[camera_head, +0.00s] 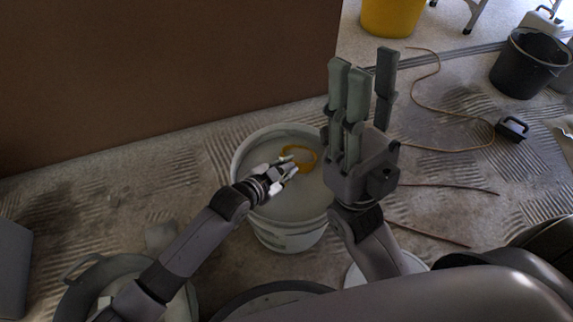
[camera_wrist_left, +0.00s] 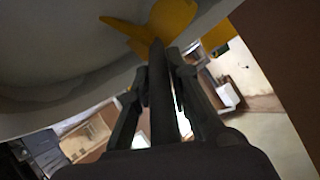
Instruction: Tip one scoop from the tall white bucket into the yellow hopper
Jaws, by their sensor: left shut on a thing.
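The tall white bucket (camera_head: 283,238) stands on the floor in the middle of the head view, with pale grey material inside. My left gripper (camera_head: 289,166) is over its opening, shut on a scoop with a yellow head (camera_head: 302,150). In the left wrist view the yellow scoop head (camera_wrist_left: 172,20) lies beyond the fingertips, and a dark handle runs between the fingers. I cannot tell whether the scoop holds material. The yellow hopper (camera_head: 391,17) is at the top, cut off by the frame edge. My right gripper (camera_head: 368,62) is raised, empty and open, right of the bucket.
A brown panel (camera_head: 160,75) stands behind the bucket on the left. A black bucket (camera_head: 527,64), a cable (camera_head: 437,142) and a small dark tool (camera_head: 512,128) lie to the right. A grey tub (camera_head: 95,265) is at the lower left. The floor between bucket and hopper looks mostly clear.

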